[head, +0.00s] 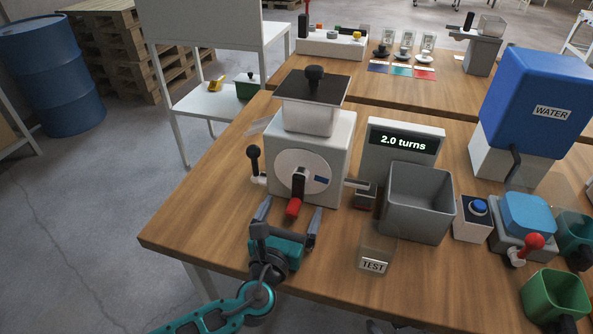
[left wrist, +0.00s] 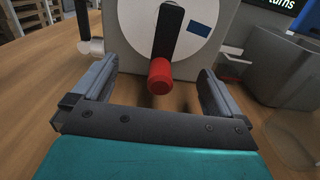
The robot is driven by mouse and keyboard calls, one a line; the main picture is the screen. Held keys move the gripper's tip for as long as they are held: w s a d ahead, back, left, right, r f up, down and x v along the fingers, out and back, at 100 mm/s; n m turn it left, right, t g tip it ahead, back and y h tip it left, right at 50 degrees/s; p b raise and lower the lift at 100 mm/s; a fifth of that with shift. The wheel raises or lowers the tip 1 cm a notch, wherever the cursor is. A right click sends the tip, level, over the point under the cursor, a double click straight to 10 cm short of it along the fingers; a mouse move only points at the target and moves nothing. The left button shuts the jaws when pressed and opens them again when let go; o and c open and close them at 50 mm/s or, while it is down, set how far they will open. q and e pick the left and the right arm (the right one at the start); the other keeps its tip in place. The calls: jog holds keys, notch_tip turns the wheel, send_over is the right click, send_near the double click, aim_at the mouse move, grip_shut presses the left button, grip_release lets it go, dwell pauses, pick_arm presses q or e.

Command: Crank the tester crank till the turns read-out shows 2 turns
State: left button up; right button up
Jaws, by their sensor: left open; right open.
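The tester crank is a dark arm with a red knob (head: 293,208) on the pale round disc (head: 318,170) of a white machine (head: 337,145). The crank arm points down, with the knob at its lower end. The turns read-out (head: 403,142) shows "2.0 turns". My left gripper (head: 288,217) is open in front of the machine. In the left wrist view the red knob (left wrist: 160,76) sits between its two spread fingers, apart from both. My right gripper is not recognisable in the head view.
A grey bin (head: 418,205) stands right of the machine, with a TEST-labelled clear container (head: 376,252) in front. A blue-button box (head: 473,217), red-knobbed lever device (head: 527,228) and blue WATER tank (head: 535,95) stand further right. The table's front left is clear.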

pick_arm(q)
jog(key=shift+f+v, duration=0.2)
jog(key=shift+v, duration=1.35)
jog(key=shift+f+v, duration=0.2)
jog(key=shift+v, duration=1.35)
